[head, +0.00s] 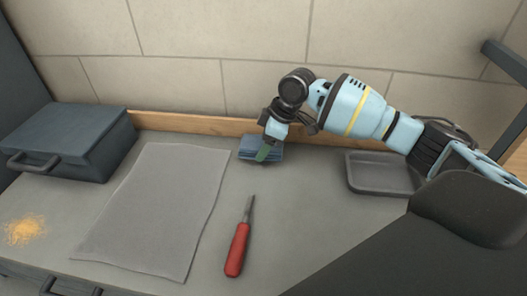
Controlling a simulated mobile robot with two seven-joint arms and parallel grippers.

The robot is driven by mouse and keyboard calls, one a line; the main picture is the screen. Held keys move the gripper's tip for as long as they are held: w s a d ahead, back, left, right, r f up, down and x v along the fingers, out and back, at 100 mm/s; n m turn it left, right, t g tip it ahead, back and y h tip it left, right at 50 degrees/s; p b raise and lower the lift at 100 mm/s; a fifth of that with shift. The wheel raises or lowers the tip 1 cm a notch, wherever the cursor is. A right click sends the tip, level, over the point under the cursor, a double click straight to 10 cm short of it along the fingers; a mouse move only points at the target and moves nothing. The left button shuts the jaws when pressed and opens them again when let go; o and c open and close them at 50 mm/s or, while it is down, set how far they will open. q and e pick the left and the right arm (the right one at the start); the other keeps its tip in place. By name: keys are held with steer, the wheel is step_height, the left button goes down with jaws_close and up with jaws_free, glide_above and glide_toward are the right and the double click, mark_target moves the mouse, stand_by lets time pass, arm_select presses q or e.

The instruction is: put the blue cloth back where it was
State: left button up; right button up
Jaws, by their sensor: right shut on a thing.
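The blue cloth (247,154) is a small folded stack near the wooden strip at the back of the grey worktop, around the middle of the head view. My right gripper (264,150) reaches in from the right and points down at the cloth. It is shut on the cloth, and a narrow green part shows at its tip. The gripper hides part of the cloth, and I cannot tell whether the cloth touches the worktop. My left gripper is not in view.
A grey mat (155,205) lies left of a red-handled screwdriver (240,245). A dark toolbox (75,140) stands at the left, with orange-yellow crumbs (25,230) in front of it. A shallow grey tray (380,185) lies right of the cloth. Worktop between screwdriver and tray is bare.

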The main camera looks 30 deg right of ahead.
steer(key=shift+w, duration=0.2)
steer(key=shift+f, duration=1.75)
steer(key=shift+f, duration=0.1)
steer(key=o, duration=1)
steer(key=shift+c, duration=0.2)
steer(key=v, duration=1.2)
steer(key=shift+s+p, duration=0.1)
steer(key=shift+p, duration=0.2)
